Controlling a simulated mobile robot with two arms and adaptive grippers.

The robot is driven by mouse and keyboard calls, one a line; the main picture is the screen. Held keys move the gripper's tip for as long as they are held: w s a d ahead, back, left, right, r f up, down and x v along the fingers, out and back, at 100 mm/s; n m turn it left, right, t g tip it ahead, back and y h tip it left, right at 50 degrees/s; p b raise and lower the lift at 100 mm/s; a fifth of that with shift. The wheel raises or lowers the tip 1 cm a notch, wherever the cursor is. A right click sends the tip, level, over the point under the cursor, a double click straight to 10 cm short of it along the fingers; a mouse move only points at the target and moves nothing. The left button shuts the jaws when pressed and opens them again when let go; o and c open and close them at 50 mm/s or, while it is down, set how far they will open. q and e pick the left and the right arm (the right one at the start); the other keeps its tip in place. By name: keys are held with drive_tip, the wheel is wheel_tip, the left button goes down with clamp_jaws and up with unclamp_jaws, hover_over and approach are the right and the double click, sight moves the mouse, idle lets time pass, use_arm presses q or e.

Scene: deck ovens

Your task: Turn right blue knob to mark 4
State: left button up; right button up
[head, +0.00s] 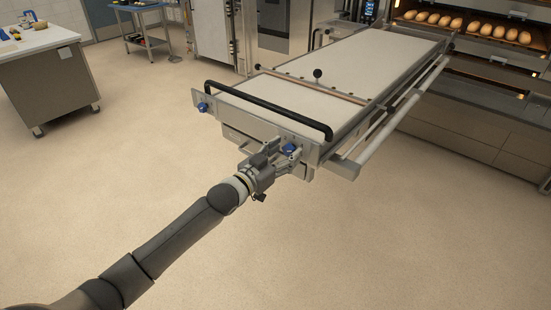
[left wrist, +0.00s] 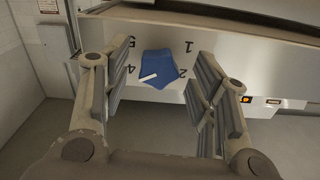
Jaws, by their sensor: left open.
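The right blue knob (head: 289,149) is on the front end panel of the long loader table. In the left wrist view the blue knob (left wrist: 160,65) sits between my open fingers, with a visible gap on each side. Its white pointer line slants left and slightly down, its outer end just below the mark 4 (left wrist: 130,69). Marks 5, 1 and 2 also show around it; the area below the knob shows no readable mark. My left gripper (head: 284,156) is open at the knob, its arm reaching in from the lower left. My right gripper is out of view.
A second blue knob (head: 203,107) is at the left of the same panel. A black handle bar (head: 268,108) runs above the panel. A small orange-lit switch (left wrist: 246,99) is right of the knob. Ovens with loaves (head: 480,27) stand at back right. The floor is clear.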

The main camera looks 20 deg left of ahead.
use_arm(q)
drive_tip(key=v, duration=1.1)
drive_tip(key=shift+s+a, duration=0.15)
drive_tip(key=shift+s, duration=0.25)
drive_tip(key=s+a+f+n+g+y, duration=0.1)
drive_tip(key=a+f+g+y, duration=0.15)
drive_tip(key=f, duration=0.95)
drive_tip(key=s+a+f+n+g+y, duration=0.15)
drive_tip(key=a+f, duration=0.25)
drive_tip(key=f, duration=0.7)
drive_tip(key=s+a+f+g+y, duration=0.1)
drive_tip(key=s+f+g, duration=0.1)
drive_tip(key=s+f, duration=0.45)
drive_tip(key=s+f+g+y, duration=0.1)
drive_tip(key=s+f, duration=0.2)
drive_tip(key=f, duration=0.7)
drive_tip(key=s+d+f+g, duration=0.2)
drive_tip(key=s+f+g, duration=0.2)
drive_tip(key=s+f, duration=0.95)
drive_tip(key=s+d+f+g, duration=0.2)
drive_tip(key=s+d+f, duration=0.1)
drive_tip(key=s, duration=0.8)
drive_tip(key=s+d+f+g, duration=0.3)
drive_tip(key=s+f, duration=0.1)
drive_tip(key=s, duration=0.8)
drive_tip(key=shift+d+f, duration=0.2)
drive_tip(key=shift+f, duration=0.1)
drive_tip(key=shift+s, duration=0.1)
